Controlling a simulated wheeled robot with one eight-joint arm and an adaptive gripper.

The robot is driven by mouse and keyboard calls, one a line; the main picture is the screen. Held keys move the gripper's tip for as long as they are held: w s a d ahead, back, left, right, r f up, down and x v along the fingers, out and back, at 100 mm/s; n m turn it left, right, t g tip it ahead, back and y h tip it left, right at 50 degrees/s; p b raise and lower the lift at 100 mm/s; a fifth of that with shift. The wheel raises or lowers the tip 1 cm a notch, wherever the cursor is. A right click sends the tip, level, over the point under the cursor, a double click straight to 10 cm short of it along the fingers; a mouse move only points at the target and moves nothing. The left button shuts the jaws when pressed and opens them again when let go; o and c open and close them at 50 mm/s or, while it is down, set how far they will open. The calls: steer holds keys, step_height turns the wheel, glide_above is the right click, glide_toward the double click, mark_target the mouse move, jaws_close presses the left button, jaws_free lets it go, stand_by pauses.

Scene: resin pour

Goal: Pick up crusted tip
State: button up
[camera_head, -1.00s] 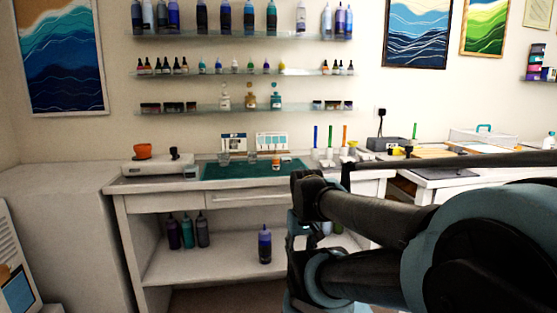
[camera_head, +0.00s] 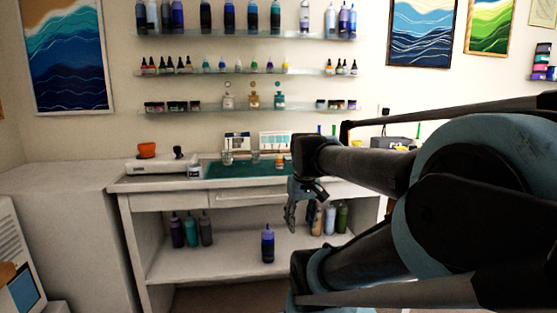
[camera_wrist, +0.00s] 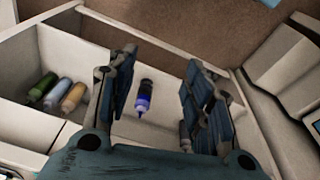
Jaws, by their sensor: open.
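No tip with a visible crust can be made out. A single blue-purple bottle (camera_head: 268,244) stands alone on the lower shelf under the workbench. It also shows in the wrist view (camera_wrist: 144,98), between my gripper's fingers and beyond them; its tip is too small to judge. My gripper (camera_head: 297,207) is open and empty in front of the bench, up and to the right of this bottle in the head view. Its two spread fingers show in the wrist view (camera_wrist: 160,70), apart from the bottle.
On the lower shelf (camera_head: 200,266), dark and teal bottles (camera_head: 191,230) stand at left, and tan, grey and green bottles (camera_head: 330,218) at right. The benchtop holds a green mat (camera_head: 226,171), small cups and a scale (camera_head: 160,168). The shelf around the lone bottle is clear.

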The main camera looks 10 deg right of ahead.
steer(key=w+r+n+g, duration=0.1)
steer(key=w+r+n, duration=0.5)
steer(key=w+r, duration=1.3)
step_height(320, 180, up, 11)
steer(key=n+g, duration=0.1)
steer(key=n, duration=0.6)
glide_above(279, 156)
steer(key=w, duration=0.2)
step_height(279, 156, down, 11)
steer(key=shift+d+f, duration=0.1)
steer(key=shift+s+d+f, duration=0.1)
steer(key=shift+s+f, duration=0.05)
steer(key=shift+f, duration=1.3)
steer(key=shift+s+f, duration=0.1)
steer(key=shift+f, duration=1.35)
steer(key=c, duration=0.8)
